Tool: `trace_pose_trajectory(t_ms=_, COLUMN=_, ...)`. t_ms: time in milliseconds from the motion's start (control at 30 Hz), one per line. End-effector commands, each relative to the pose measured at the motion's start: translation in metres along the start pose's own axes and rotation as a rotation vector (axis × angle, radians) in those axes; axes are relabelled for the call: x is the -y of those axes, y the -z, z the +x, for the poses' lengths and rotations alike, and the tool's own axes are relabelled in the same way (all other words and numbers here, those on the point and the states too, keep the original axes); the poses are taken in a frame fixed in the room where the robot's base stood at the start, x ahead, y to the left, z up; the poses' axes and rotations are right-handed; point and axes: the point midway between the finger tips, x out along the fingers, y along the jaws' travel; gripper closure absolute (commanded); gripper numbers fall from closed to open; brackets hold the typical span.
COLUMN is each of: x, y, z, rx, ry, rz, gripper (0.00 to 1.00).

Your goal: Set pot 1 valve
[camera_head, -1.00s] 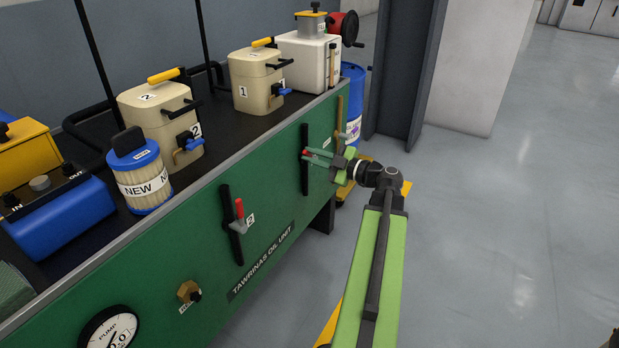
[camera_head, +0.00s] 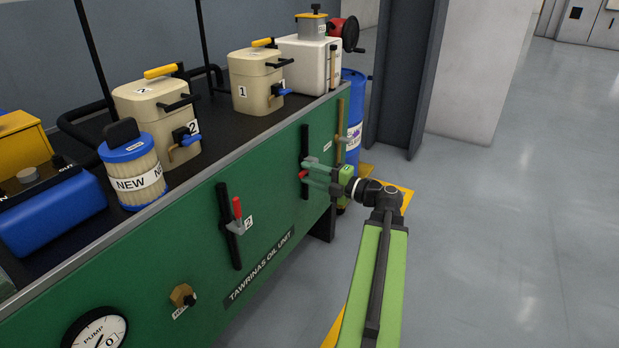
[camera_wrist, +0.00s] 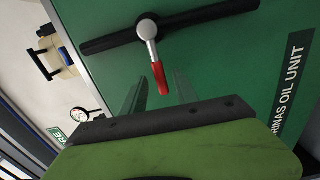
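The valve lever (camera_wrist: 155,60) at the right of the green cabinet has a grey arm and a red grip. It is mounted on a black bar (camera_head: 304,150) and points left, roughly across the bar; its red tip (camera_head: 303,175) shows in the head view. My gripper (camera_head: 313,176) is at this lever. In the wrist view its two fingers (camera_wrist: 160,95) are apart, one on each side of the red grip's end, with visible gaps. Pot 1 (camera_head: 246,94), a beige pot marked 1, stands above on the cabinet top.
A second valve lever (camera_head: 237,208), marked 2, sits to the left with its red grip up. Pot 2 (camera_head: 140,106), a filter (camera_head: 130,172) and a white tank (camera_head: 305,62) stand on the top. A blue drum (camera_head: 353,120) and pillar are behind. Floor (camera_head: 500,240) at right is clear.

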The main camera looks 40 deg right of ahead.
Motion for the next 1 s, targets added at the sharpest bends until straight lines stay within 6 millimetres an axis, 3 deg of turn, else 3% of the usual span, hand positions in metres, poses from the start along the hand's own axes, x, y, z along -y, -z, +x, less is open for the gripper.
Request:
trace_pose_trajectory(t_ms=400, x=0.0, y=0.0, z=-0.048, rx=0.003, ry=0.0, rz=0.001, gripper=0.65)
trace_pose_trajectory(t_ms=867, x=0.0, y=0.0, z=-0.059, rx=0.001, ry=0.0, rz=0.001, gripper=0.65)
trace_pose_trajectory(t_ms=1000, x=0.0, y=0.0, z=-0.077, rx=0.003, ry=0.0, rz=0.001, gripper=0.65)
